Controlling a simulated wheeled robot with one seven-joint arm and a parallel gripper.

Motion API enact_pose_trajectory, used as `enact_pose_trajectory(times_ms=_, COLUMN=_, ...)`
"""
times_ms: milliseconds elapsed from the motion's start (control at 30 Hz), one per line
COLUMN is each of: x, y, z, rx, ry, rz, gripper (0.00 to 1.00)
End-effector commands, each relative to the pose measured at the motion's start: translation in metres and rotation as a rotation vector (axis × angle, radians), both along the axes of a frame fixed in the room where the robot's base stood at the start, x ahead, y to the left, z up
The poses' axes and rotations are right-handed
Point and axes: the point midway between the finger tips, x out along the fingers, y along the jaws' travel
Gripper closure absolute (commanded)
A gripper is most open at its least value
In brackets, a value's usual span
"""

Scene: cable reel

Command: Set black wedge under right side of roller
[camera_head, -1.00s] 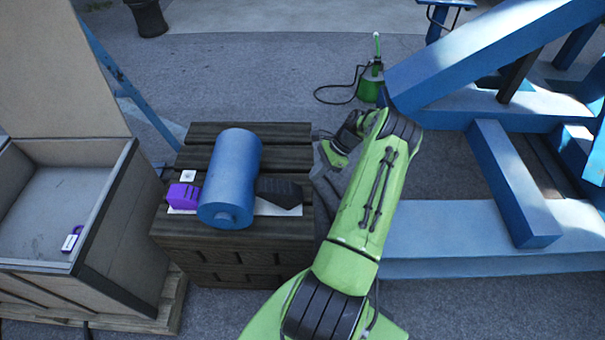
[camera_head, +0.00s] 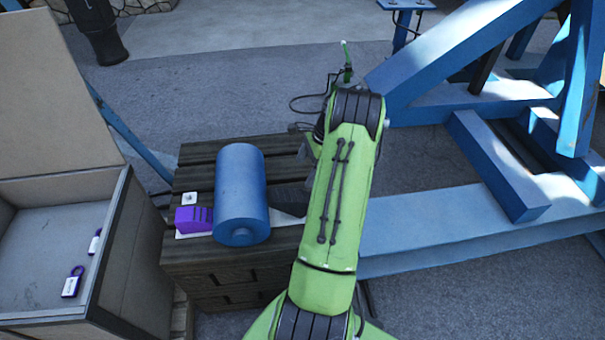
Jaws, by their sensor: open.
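The blue roller (camera_head: 241,185) lies on a dark slatted wooden crate (camera_head: 195,180), its near end facing me. The black wedge (camera_head: 290,197) lies on the crate at the roller's right side, its thin end toward the roller. I cannot tell whether it touches the roller. A purple wedge (camera_head: 193,219) sits against the roller's left side. My gripper (camera_head: 306,156) is open, at the crate's right edge near the black wedge. My green arm hides most of it and the wedge's right end.
An open box (camera_head: 115,225) with purple-and-white padlocks (camera_head: 72,283) stands at the left. A blue steel frame (camera_head: 440,225) fills the right. A white strip (camera_head: 197,235) lies under the wedges. A dark post (camera_head: 100,30) stands at the back left.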

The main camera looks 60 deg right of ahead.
Motion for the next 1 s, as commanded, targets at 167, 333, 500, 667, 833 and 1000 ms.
enact_pose_trajectory(times_ms=167, x=0.000, y=0.000, z=0.000, rx=0.000, ry=0.000, rz=0.000, gripper=0.06)
enact_pose_trajectory(times_ms=333, x=0.002, y=0.003, z=-0.009, rx=0.003, ry=0.000, rz=0.002, gripper=0.06)
enact_pose_trajectory(times_ms=500, x=0.010, y=0.012, z=-0.038, rx=0.004, ry=0.002, rz=0.004, gripper=0.06)
enact_pose_trajectory(times_ms=667, x=0.018, y=0.021, z=-0.068, rx=0.004, ry=0.001, rz=0.002, gripper=0.06)
enact_pose_trajectory(times_ms=833, x=0.027, y=0.030, z=-0.100, rx=0.004, ry=0.001, rz=0.002, gripper=0.06)
enact_pose_trajectory(times_ms=1000, x=0.034, y=0.039, z=-0.129, rx=0.003, ry=0.002, rz=0.002, gripper=0.06)
